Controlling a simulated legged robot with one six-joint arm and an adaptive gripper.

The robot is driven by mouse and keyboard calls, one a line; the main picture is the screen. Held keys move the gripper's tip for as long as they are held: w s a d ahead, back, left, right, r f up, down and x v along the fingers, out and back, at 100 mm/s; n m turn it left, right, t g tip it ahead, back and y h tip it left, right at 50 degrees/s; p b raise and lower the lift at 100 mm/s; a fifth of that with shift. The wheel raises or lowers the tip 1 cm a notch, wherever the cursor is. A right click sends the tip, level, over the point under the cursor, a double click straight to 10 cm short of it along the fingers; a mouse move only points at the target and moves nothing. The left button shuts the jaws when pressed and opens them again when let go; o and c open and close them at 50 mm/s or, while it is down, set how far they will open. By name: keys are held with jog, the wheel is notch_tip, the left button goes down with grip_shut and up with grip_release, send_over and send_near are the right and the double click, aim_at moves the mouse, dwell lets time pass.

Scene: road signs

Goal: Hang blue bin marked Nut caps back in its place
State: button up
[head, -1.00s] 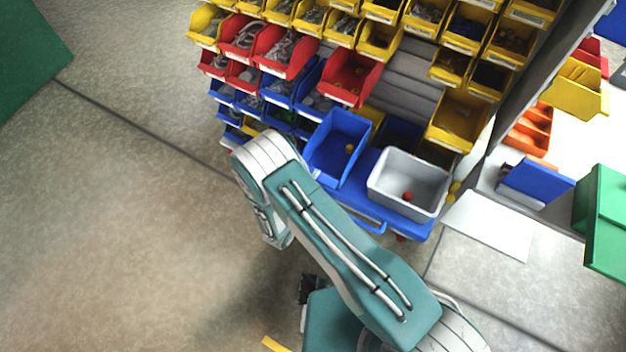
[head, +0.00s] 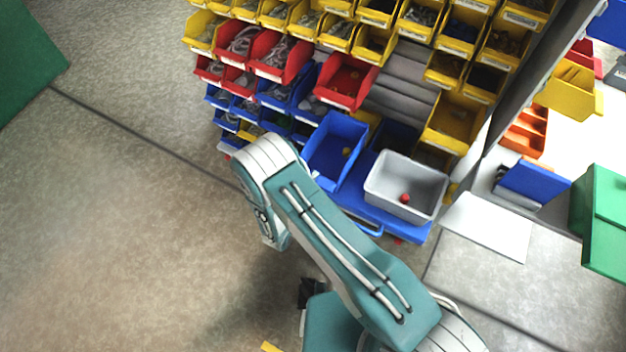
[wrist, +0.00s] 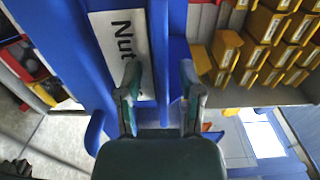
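A large blue bin (head: 318,158) stands tilted in the picture at the front of the rack, beside a grey bin; a yellow ball shows inside it. In the wrist view, a blue surface bears a white label (wrist: 112,42) reading "Nut", with the rest cut off by a finger. My gripper (wrist: 160,92) is right in front of it with its fingers apart, a blue upright edge (wrist: 162,40) between them. I cannot tell whether the fingers touch it. In the head view my gripper is hidden behind my arm. A bare grey louvred patch (head: 402,92) shows on the rack.
The grey bin (head: 376,186) with a red ball stands on a blue shelf (head: 407,228). Red bins (head: 345,98) and yellow bins (head: 452,124) surround the bare patch. A green box (head: 605,225) stands at right. The floor at left is clear.

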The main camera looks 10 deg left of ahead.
grip_shut()
jog(key=shift+r, duration=0.1)
jog(key=shift+r, duration=1.4)
jog(key=v, duration=1.2)
dwell(0.4)
